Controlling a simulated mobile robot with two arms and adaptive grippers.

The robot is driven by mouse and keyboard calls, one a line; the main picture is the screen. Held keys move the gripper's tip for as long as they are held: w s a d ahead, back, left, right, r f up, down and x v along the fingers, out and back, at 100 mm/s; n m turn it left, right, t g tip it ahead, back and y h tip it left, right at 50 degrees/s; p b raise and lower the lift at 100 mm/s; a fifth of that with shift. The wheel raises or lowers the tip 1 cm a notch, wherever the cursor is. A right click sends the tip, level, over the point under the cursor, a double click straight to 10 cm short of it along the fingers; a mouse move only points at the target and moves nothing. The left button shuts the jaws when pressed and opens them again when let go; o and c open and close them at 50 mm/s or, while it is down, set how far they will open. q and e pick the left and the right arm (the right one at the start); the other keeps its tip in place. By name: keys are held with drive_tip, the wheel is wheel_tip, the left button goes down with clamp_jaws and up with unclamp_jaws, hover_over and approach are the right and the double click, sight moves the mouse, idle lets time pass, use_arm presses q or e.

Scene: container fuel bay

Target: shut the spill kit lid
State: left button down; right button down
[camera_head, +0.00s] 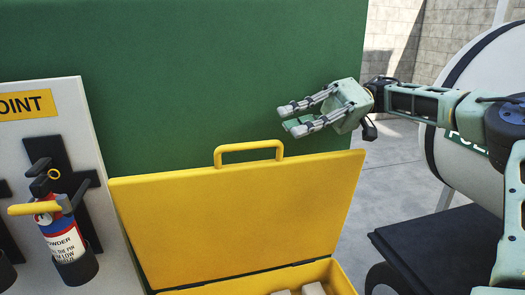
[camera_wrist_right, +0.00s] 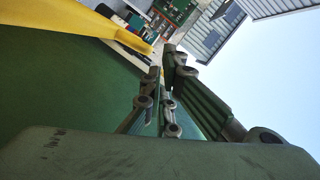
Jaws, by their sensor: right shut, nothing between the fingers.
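The yellow spill kit lid (camera_head: 240,215) stands open and raised, leaning back near a green wall, with a yellow handle (camera_head: 248,150) on its top edge. The spill kit box (camera_head: 342,278) shows only in part at the bottom of the head view, with pale items inside. My right gripper (camera_head: 291,119) is shut and empty, above the right part of the lid's top edge and apart from it in the picture. In the right wrist view the gripper (camera_wrist_right: 163,65) has a yellow surface, likely the lid (camera_wrist_right: 90,30), to its upper left. My left gripper is not in view.
A large green panel (camera_head: 200,60) stands behind the lid. A fire extinguisher (camera_head: 62,235) hangs on a white board (camera_head: 75,105) at left. A pale tank (camera_head: 480,70) and a dark flat surface (camera_head: 440,250) are at right. Bare floor (camera_head: 390,165) lies between.

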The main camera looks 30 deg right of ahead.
sight(260, 147)
drive_tip(key=a, duration=0.3)
drive_tip(key=a+p, duration=0.1)
drive_tip(key=a, duration=0.2)
drive_tip(key=a+p, duration=0.1)
drive_tip(key=a, duration=0.2)
drive_tip(key=shift+w+f, duration=0.1)
drive_tip(key=shift+f, duration=0.25)
drive_tip(key=shift+s+a+f+p, duration=0.15)
drive_tip(key=shift+s+f+p, duration=0.25)
drive_tip(key=shift+s, duration=0.25)
drive_tip(key=shift+s+a+f+p, duration=0.1)
drive_tip(key=shift+s+f+p, duration=0.15)
drive_tip(key=shift+s+f, duration=0.65)
drive_tip(key=shift+s, duration=0.15)
